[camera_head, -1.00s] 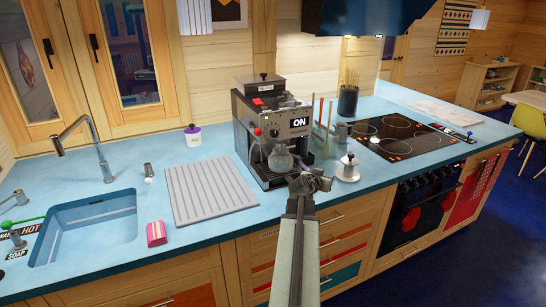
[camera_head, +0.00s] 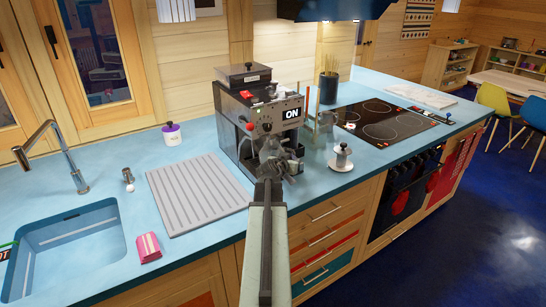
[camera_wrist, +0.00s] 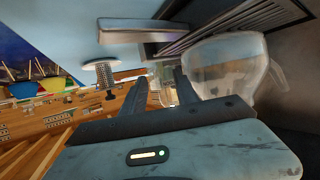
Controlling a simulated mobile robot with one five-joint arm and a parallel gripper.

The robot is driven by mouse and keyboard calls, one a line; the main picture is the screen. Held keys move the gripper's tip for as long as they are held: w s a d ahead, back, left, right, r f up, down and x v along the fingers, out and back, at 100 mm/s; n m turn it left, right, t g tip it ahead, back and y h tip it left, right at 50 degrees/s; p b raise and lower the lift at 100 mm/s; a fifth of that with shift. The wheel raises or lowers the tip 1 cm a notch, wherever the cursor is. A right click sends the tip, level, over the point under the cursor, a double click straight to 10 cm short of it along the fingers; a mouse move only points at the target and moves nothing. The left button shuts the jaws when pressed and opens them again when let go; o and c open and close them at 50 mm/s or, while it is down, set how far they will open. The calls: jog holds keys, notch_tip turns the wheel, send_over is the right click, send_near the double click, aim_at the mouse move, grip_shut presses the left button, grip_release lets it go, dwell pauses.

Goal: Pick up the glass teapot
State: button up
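The glass teapot (camera_head: 269,148) is at the front of the coffee machine (camera_head: 258,117), low under its spout, largely hidden behind my gripper in the head view. In the wrist view the clear teapot (camera_wrist: 226,62) is large at the upper right, tilted in the picture, with its handle at the right. My gripper (camera_wrist: 160,77) is open, its two dark fingers apart. The teapot is beside and beyond the right finger, not between the fingers. In the head view my gripper (camera_head: 270,168) is right in front of the machine. I cannot tell whether it touches the teapot.
A ribbed grey board (camera_head: 198,193) lies to the left, near a pink-red packet (camera_head: 148,247) and the sink (camera_head: 70,245). The wooden cabinets (camera_head: 330,220) are below the counter.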

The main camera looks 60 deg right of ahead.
jog(key=b+x, duration=0.1)
jog(key=x, duration=0.4)
jog(key=shift+s+d+b, duration=0.1)
jog(key=shift+d+b, duration=0.2)
jog(key=shift+d, duration=0.05)
jog(key=shift+a+r, duration=0.1)
jog(key=shift+c, duration=0.4)
grip_shut()
dwell(0.6)
